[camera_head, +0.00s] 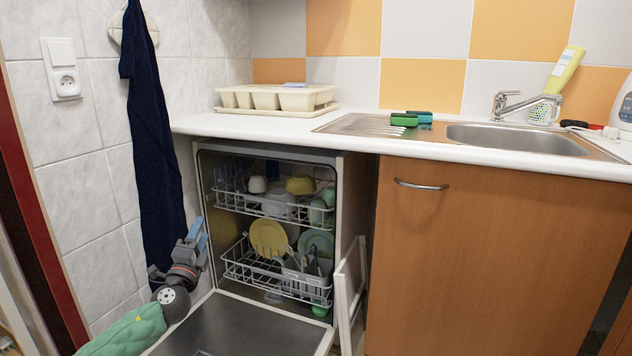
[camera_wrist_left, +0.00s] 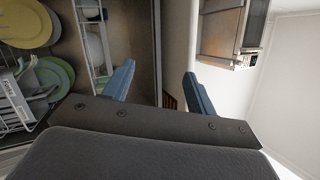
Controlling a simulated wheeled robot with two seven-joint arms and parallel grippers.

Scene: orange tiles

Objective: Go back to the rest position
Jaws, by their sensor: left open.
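My left gripper (camera_head: 196,236) is at the left side of the open dishwasher (camera_head: 340,170), in front of the hanging dark blue towel (camera_head: 150,120). Its two blue fingers are apart with nothing between them, as the left wrist view (camera_wrist_left: 158,85) also shows. The upper rack (camera_head: 232,206) holds cups and bowls. My right gripper is not in view.
The dishwasher door (camera_head: 245,325) is folded down in front. The counter (camera_head: 250,126) carries a cream tray (camera_head: 278,98), sponges (camera_head: 410,118), and a sink (camera_head: 515,140) with a faucet. A wooden cabinet (camera_head: 480,260) stands at right. The tiled wall (camera_head: 75,190) is close at left.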

